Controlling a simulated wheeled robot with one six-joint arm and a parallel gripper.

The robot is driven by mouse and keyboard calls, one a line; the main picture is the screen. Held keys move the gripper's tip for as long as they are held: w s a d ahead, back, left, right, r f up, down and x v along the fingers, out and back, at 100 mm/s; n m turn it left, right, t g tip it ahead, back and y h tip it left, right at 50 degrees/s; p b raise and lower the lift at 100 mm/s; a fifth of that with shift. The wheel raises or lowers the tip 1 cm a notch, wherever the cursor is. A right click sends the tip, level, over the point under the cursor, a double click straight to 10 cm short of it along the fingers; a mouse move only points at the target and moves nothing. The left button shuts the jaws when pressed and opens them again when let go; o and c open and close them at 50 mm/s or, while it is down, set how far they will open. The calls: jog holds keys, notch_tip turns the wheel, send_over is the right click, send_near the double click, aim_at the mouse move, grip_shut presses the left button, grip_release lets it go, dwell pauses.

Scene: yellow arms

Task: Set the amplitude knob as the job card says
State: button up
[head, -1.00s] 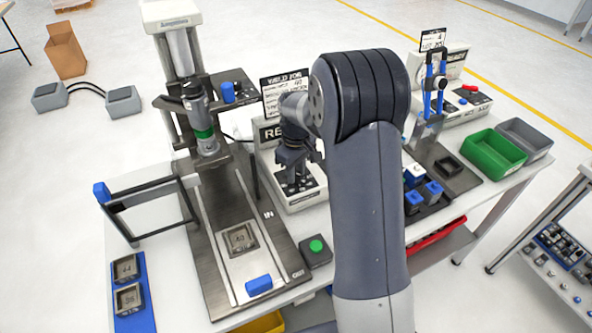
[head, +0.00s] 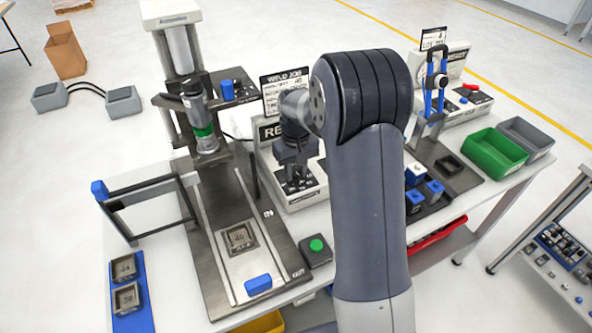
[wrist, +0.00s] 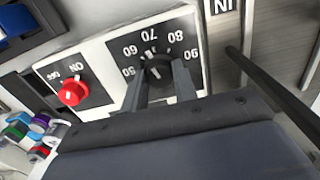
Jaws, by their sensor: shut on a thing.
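The amplitude knob (wrist: 155,70) is black with a pale mark, on the front of a white unit in the wrist view. Numbers from 50 to 90 curve around it; I cannot tell exactly which value the mark meets. My gripper (wrist: 159,82) has one finger on each side of the knob and is shut on it. In the head view my gripper (head: 297,178) is low in front of the white unit (head: 310,197), and my arm hides part of it. The job card (head: 285,88) stands behind, headed "WELD JOB"; its smaller lines are too small to read surely.
A red on/off knob (wrist: 73,92) is beside the scale in the wrist view. A press (head: 205,130) with a dark bed stands left of the unit. A green button box (head: 316,250) is in front. A dark post (wrist: 270,80) passes close by.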

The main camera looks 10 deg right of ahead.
aim_at(296, 172)
jog(key=m, duration=0.5)
jog(key=shift+m+b, duration=0.3)
jog(key=m, duration=0.5)
jog(key=shift+m, duration=0.3)
jog(key=o, duration=1)
jog(key=shift+c, duration=0.2)
notch_tip(296, 172, up, 11)
jog(key=b, duration=0.1)
jog(key=shift+f, duration=0.1)
